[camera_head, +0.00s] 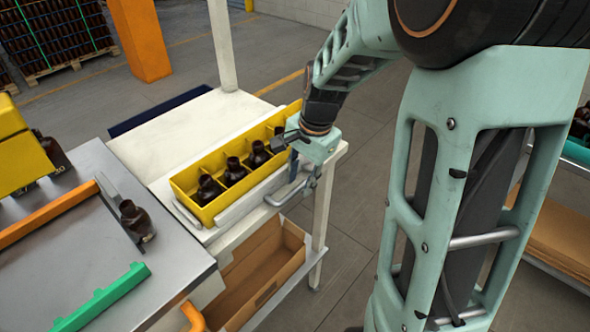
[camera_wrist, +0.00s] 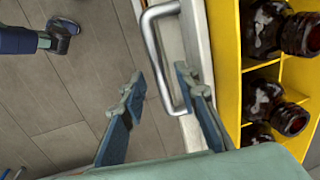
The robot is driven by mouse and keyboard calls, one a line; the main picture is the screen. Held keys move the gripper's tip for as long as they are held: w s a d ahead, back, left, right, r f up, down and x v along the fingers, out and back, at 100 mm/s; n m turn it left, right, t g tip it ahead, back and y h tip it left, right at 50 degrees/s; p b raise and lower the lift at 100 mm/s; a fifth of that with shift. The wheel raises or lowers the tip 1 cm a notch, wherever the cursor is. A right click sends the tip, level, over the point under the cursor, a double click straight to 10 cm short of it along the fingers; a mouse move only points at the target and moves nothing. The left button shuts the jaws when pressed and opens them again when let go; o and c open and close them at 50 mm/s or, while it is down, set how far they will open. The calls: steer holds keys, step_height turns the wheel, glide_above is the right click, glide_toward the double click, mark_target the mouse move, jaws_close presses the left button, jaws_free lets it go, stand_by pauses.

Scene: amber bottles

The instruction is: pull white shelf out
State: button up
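The white shelf (camera_head: 240,207) carries a yellow crate (camera_head: 213,207) and has a metal handle (camera_head: 285,197) on its front edge. In the wrist view the shelf edge (camera_wrist: 192,40) runs beside the crate wall (camera_wrist: 228,45), and the silver handle (camera_wrist: 156,60) sticks out from it. My gripper (camera_head: 296,172) is at the right end of the shelf front, close to the handle. In the wrist view its two fingers (camera_wrist: 160,78) are apart, with the handle bar appearing between them. I cannot tell whether either finger touches it.
Amber bottles (camera_head: 235,171) stand in the crate. A cardboard box (camera_head: 262,268) sits below the shelf. A metal table (camera_head: 175,250) with a bottle (camera_head: 135,220), an orange bar and a green bar is at left. The floor (camera_head: 350,215) right of the shelf is clear.

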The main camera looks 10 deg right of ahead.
steer(key=shift+w+a+f, duration=0.1)
steer(key=shift+f, duration=0.4)
jaws_close()
